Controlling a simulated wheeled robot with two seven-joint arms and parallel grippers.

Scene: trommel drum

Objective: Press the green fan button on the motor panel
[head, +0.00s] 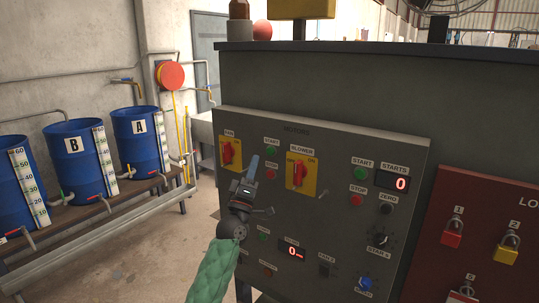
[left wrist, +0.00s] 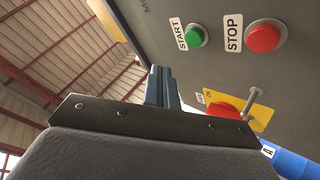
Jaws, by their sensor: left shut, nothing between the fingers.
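The grey motor panel (head: 330,215), labelled MOTORS, faces me in the head view. The green fan start button (head: 271,152) is at its upper left, between the fan and blower switches, with a red stop button (head: 271,174) below it. In the left wrist view the green button (left wrist: 195,37) sits beside its START label, with the red stop button (left wrist: 265,38) to its right. My left gripper (head: 254,163) is shut and empty, in front of the panel, left of and slightly below the green button in the picture. Its fingertips (left wrist: 160,72) look apart from it. My right gripper is not in view.
The red fan switch (head: 227,153) and blower switch (head: 299,173) stick out on yellow plates. Another green start button (head: 360,174) is further right. A red lockout board (head: 475,235) stands at right. Blue barrels (head: 75,155) stand on a bench at left; floor before them is clear.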

